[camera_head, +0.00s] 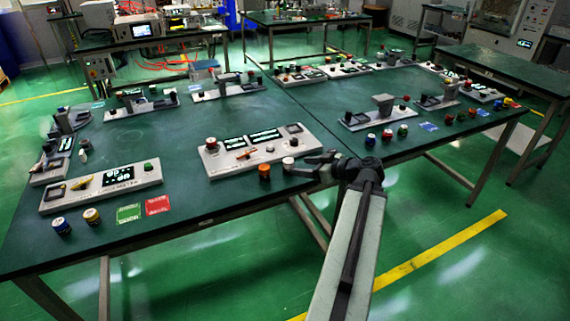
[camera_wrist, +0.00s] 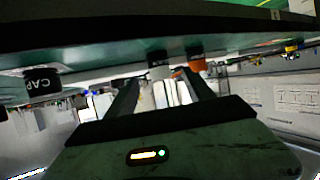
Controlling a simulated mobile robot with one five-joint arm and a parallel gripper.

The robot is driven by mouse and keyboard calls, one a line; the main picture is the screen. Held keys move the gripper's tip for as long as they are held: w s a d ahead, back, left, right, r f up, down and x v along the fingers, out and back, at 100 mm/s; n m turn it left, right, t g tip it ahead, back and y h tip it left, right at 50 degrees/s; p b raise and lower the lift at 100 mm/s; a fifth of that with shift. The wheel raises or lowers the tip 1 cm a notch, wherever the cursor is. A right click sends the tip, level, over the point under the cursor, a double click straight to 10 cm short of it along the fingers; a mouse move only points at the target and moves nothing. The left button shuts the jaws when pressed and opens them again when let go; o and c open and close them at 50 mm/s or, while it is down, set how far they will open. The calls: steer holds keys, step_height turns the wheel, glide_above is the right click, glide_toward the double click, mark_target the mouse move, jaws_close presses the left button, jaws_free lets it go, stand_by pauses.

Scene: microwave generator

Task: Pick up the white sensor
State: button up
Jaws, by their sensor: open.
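The white sensor (camera_head: 288,163) is a small pale cylinder standing near the front edge of the dark green table, beside an orange sensor (camera_head: 264,171). My gripper (camera_head: 309,164) is just to its right, low over the table edge. In the wrist view, which looks upside down, the white sensor (camera_wrist: 159,71) shows ahead between the two open fingertips of my gripper (camera_wrist: 160,78). The orange sensor (camera_wrist: 197,65) is just to its right there. The jaws are open and hold nothing. Whether a finger touches the white sensor I cannot tell.
A grey panel with screens (camera_head: 228,153) stands just behind the sensors. A black cylinder marked "CAP" (camera_wrist: 42,84) is at the left in the wrist view. Green (camera_head: 128,213) and red (camera_head: 158,205) cards lie farther left on the table (camera_head: 215,197).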

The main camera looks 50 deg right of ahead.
mark_target(293, 165)
steer(key=b+x, duration=0.3)
steer(key=x, duration=0.4)
steer(key=shift+w+d+f, duration=0.1)
steer(key=shift+w+f, duration=0.05)
steer(key=shift+f, duration=0.1)
steer(key=shift+w, duration=0.25)
steer(key=shift+r, duration=0.1)
jaws_close()
